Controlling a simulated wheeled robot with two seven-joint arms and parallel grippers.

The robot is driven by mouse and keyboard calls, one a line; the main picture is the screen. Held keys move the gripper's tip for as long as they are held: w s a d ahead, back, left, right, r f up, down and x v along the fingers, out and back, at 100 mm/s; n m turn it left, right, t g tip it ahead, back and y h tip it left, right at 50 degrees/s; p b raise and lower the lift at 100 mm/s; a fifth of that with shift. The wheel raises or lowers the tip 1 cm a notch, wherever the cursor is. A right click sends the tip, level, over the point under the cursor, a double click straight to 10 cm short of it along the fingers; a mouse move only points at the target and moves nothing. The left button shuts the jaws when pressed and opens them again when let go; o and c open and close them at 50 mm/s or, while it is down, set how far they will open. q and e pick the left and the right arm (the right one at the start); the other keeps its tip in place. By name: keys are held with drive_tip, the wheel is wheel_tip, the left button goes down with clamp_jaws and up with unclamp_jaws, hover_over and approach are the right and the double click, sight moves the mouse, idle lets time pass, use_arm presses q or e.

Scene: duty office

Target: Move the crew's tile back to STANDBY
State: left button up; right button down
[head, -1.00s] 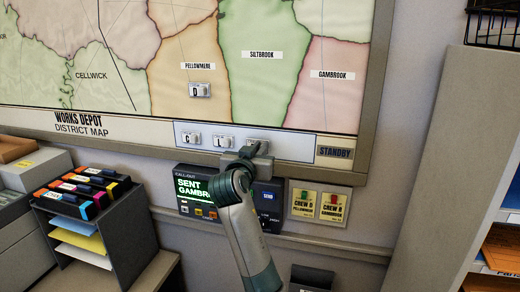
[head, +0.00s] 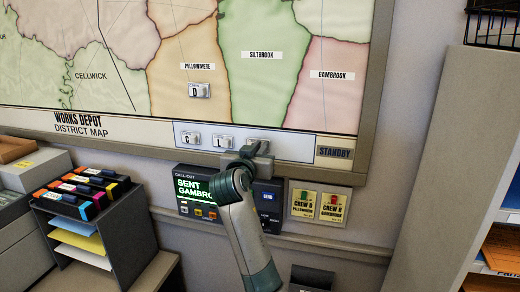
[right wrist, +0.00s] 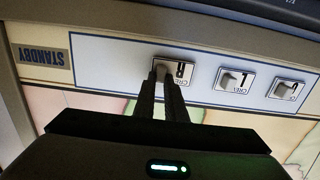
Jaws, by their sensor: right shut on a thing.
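The tile marked R (right wrist: 183,69) sits on the white strip (head: 297,148) under the map, beside the STANDBY label (head: 335,152). In the head view only the tile's top edge shows (head: 258,140); my arm hides the rest. My right gripper (right wrist: 163,80) is shut on the R tile's knob, and the tile looks flat on the strip. It also shows in the head view (head: 258,151). Tiles L (head: 223,142) and C (head: 188,139) sit on the same strip. Tile D (head: 200,90) is on Pellowmere. My left gripper is not in view.
Below the strip are a call-out console (head: 198,195) reading SENT GAMBRO and two crew cards, one Pellowmere (head: 304,203), one Gambrook (head: 333,207). A file rack (head: 112,220) stands left and shelving (head: 430,170) right. The Gambrook area (head: 330,95) holds no tile.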

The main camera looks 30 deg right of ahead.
drive_tip(key=c, duration=1.7)
unclamp_jaws()
drive_tip(key=shift+a, duration=0.1)
drive_tip(key=shift+s, duration=0.1)
drive_tip(key=shift+b+v, duration=3.3)
drive_tip(key=shift+v, duration=5.35)
